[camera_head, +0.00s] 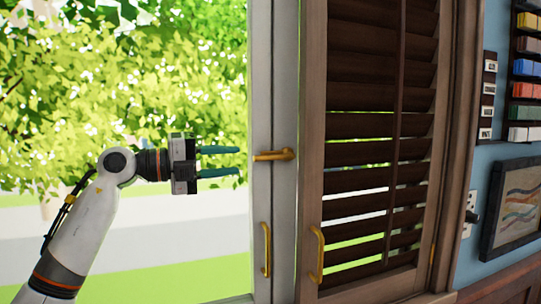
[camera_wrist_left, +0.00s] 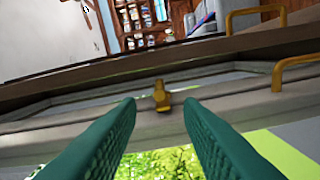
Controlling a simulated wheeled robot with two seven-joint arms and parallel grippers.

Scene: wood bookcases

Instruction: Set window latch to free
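The window latch (camera_head: 273,155) is a small brass lever on the pale window frame, lying roughly level with its free end to the left. In the left wrist view the latch (camera_wrist_left: 161,96) shows end-on, centred in the gap between my fingertips. My left gripper (camera_head: 238,161) comes in from the left with its two green fingers apart, one above the other, pointing at the latch. In the head view a small gap shows between the fingertips and the lever; nothing is held. My right gripper is in neither view.
A brass pull handle (camera_head: 266,250) is on the window frame below the latch. A brown louvred shutter (camera_head: 375,125) with its own brass handle (camera_head: 317,255) stands to the right. Wall shelves (camera_head: 525,90) and a framed picture (camera_head: 515,208) are further right.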

